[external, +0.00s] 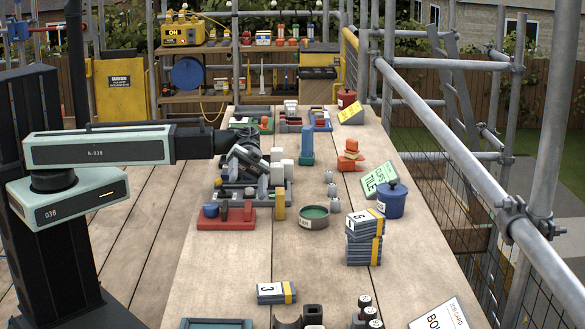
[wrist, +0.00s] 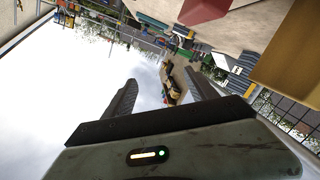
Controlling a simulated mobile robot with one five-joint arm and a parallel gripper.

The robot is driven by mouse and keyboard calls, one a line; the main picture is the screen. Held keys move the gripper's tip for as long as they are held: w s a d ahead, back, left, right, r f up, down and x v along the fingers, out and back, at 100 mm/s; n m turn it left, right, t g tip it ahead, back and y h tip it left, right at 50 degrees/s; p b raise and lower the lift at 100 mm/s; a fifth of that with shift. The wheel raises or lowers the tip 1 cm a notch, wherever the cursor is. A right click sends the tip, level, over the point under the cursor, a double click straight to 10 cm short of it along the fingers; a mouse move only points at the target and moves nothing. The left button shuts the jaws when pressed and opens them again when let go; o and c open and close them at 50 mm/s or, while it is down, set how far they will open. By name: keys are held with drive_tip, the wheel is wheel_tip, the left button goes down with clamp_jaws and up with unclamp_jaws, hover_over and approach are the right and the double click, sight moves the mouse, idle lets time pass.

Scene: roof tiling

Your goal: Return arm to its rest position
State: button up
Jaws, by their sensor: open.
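My arm (external: 100,148) reaches from the dark column at the left out over the workbench. My gripper (external: 246,160) hangs above a cluttered grey rack at the left side of the bench, partly mixed in view with the things behind it. In the wrist view my gripper (wrist: 160,78) shows two dark fingers spread apart with nothing between them. The wrist view is tilted, with pale sky at the left and the bench things at the upper right.
A red tool holder (external: 226,217), a green-topped round tin (external: 313,217), a blue pot (external: 392,200), stacked grey tiles (external: 364,240) and a tile block marked 3 (external: 276,293) stand on the bench. Scaffold rails (external: 480,190) run along the right.

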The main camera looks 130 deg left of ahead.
drive_tip(key=w+d+f+g+h+b, duration=0.1)
drive_tip(key=w+d+f+g, duration=0.1)
drive_tip(key=d, duration=0.8)
drive_tip(key=w+d+f+g+h+b, duration=0.1)
drive_tip(key=w+d+f+g, duration=0.1)
drive_tip(key=d, duration=0.8)
drive_tip(key=w+d+f+n+g+h+b, duration=0.1)
drive_tip(key=w+d, duration=0.3)
drive_tip(key=d, duration=0.6)
drive_tip(key=shift+w+d+f+g, duration=0.35)
drive_tip(key=shift+f+g, duration=0.1)
drive_tip(key=shift+g, duration=0.25)
drive_tip(key=s+d+f+g+y+b, duration=0.1)
drive_tip(key=s+d+f+g, duration=0.1)
drive_tip(key=d+f, duration=0.45)
drive_tip(key=s+d+f+g+y+b, duration=0.1)
drive_tip(key=s+d+f+g+y, duration=0.15)
drive_tip(key=d, duration=0.75)
drive_tip(key=s+a+f+g+y, duration=0.1)
drive_tip(key=s+a+f+y, duration=0.4)
drive_tip(key=a, duration=0.3)
drive_tip(key=s+a+f+y, duration=0.4)
drive_tip(key=a+f+y, duration=0.2)
drive_tip(key=a+f, duration=0.15)
wheel_tip(320, 180, up, 36)
drive_tip(key=a+p, duration=0.1)
drive_tip(key=p, duration=3.4)
drive_tip(key=shift+a, duration=0.35)
drive_tip(key=shift+w, duration=0.1)
